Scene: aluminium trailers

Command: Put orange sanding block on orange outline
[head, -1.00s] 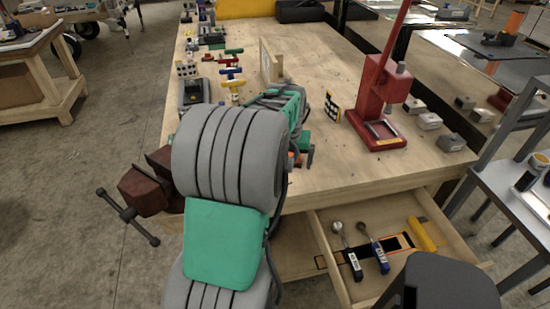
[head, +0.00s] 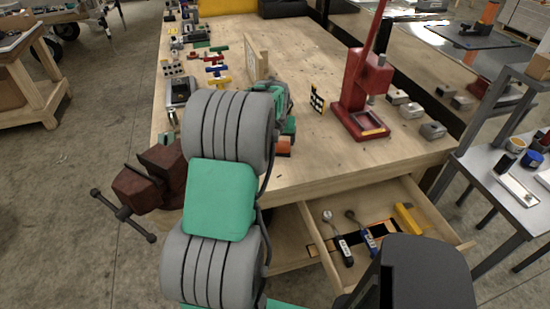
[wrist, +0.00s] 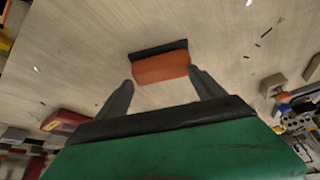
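The orange sanding block (head: 283,146) with a dark base lies on the workbench near its front edge, partly hidden by my arm in the head view. In the wrist view the orange sanding block (wrist: 161,67) sits just beyond and between my fingertips. My gripper (wrist: 161,85) is open, one finger on each side, with nothing held. In the head view my gripper is mostly hidden behind my arm. An orange outline (head: 383,227) on a dark patch shows in the open drawer (head: 440,222) below the bench, partly covered by tools.
In the drawer lie two handled tools (head: 343,248) and a yellow tool (head: 408,217). A red press (head: 362,105) stands on the bench right of the block, with a small checkered board (head: 317,99) nearby. A dark red vise (head: 160,178) juts out at the left.

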